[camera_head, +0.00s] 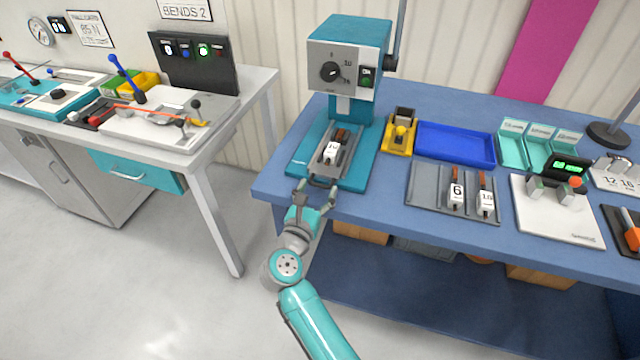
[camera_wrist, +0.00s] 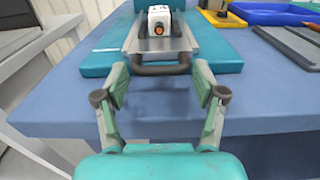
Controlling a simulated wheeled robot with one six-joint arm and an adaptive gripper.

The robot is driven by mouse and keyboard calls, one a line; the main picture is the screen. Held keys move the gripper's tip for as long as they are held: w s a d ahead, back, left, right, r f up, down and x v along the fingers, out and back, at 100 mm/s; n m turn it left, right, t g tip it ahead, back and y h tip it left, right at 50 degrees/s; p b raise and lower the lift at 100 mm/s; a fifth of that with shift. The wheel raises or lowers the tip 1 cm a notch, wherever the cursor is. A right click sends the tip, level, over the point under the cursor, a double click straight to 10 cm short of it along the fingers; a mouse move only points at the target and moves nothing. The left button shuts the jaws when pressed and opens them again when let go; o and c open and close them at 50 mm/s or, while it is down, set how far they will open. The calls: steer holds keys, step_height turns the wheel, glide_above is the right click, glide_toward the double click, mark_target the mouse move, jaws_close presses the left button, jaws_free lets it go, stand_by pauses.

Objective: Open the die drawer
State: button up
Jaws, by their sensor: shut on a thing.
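The die drawer (camera_head: 322,160) is a grey metal tray at the foot of the teal press (camera_head: 349,60). A white die block with a brown top sits in it. The drawer extends forward over the teal base, and its dark handle (camera_head: 320,183) is at the front, near the bench edge. My gripper (camera_head: 317,191) reaches over the front edge with a finger on each side of the handle, shut on it. In the wrist view the handle (camera_wrist: 160,70) spans between the fingertips of my gripper (camera_wrist: 160,80), and the drawer (camera_wrist: 133,42) lies beyond.
The blue bench (camera_head: 400,210) holds a yellow holder (camera_head: 398,148), a blue tray (camera_head: 456,146) and a grey plate (camera_head: 430,190) with two numbered dies right of the press. A white bench (camera_head: 200,142) stands left across a floor gap. The bench front edge lies under my gripper.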

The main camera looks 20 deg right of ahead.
steer(key=v, duration=1)
steer(key=o, duration=1.7)
steer(key=shift+s+a, duration=0.1)
steer(key=v, duration=1.1)
steer(key=shift+s+a, duration=0.25)
steer(key=shift+s, duration=0.1)
